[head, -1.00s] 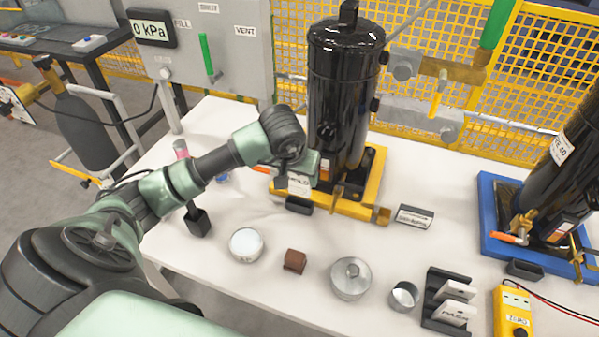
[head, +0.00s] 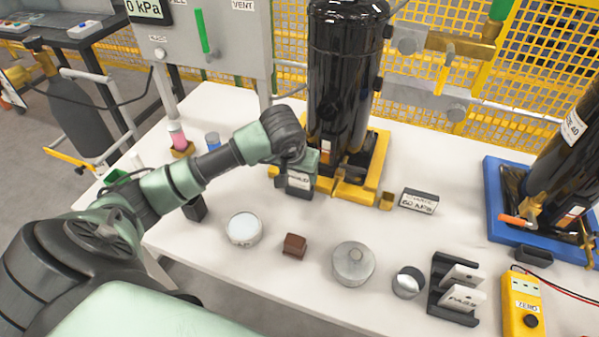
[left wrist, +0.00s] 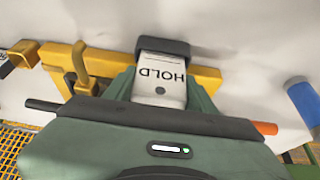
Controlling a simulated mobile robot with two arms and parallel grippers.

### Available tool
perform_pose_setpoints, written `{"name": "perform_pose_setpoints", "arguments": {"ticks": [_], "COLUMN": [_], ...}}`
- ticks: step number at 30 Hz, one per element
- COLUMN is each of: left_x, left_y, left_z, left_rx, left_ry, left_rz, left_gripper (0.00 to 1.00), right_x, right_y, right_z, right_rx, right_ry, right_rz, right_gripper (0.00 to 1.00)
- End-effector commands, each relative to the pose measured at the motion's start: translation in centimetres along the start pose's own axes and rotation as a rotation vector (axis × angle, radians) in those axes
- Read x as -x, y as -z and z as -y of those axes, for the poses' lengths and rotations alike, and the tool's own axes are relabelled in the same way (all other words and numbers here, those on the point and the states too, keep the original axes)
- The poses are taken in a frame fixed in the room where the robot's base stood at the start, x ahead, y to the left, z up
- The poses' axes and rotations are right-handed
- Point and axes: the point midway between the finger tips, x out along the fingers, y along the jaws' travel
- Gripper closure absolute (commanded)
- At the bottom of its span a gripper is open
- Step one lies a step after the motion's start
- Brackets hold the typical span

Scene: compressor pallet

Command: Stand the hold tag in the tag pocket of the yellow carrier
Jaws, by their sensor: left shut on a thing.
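The white hold tag (left wrist: 162,80) stands between the fingers of my left gripper (head: 299,170), which is shut on it. The left gripper also shows in the left wrist view (left wrist: 160,95), with green fingers on both sides of the tag. The black tag pocket (left wrist: 162,46) is at the tag's far end, and that end appears to be in the pocket's mouth; how deep is hidden. In the head view the pocket (head: 299,193) sits at the front of the yellow carrier (head: 360,192), which bears a tall black compressor (head: 345,90). My right gripper is not in view.
A small label block (head: 419,201) stands right of the carrier. Along the front are a round tin (head: 243,229), a brown block (head: 294,245), a metal lidded pot (head: 353,264), a cup (head: 408,283) and a black tag rack (head: 455,290). A blue carrier (head: 495,215) stands at right.

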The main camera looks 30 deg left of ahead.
Motion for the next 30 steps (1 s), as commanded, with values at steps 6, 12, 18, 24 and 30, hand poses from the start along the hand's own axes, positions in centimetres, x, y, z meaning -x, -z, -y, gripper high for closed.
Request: {"name": "perform_pose_setpoints", "arguments": {"ticks": [6, 12, 18, 24, 30], "left_x": [0.0, -0.4, -0.8, -1.2, -1.4], "left_y": [0.0, -0.1, -0.3, -0.5, -0.6], "left_z": [0.0, 0.0, 0.0, 0.0, 0.0], "left_rx": [0.000, 0.000, -0.001, -0.001, -0.001], "left_ry": [0.000, 0.001, 0.001, 0.001, 0.001], "left_rz": [0.000, -0.001, 0.000, -0.001, -0.001], "left_gripper": [0.83, 0.83, 0.83, 0.83, 0.22], "right_x": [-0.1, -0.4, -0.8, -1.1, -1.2], "right_y": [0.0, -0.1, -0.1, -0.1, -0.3], "right_z": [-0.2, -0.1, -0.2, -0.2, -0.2], "right_rx": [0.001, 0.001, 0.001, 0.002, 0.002], "right_ry": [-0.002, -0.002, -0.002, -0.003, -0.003], "right_rz": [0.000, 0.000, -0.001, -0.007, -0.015], "right_gripper": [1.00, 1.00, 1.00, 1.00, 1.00]}}
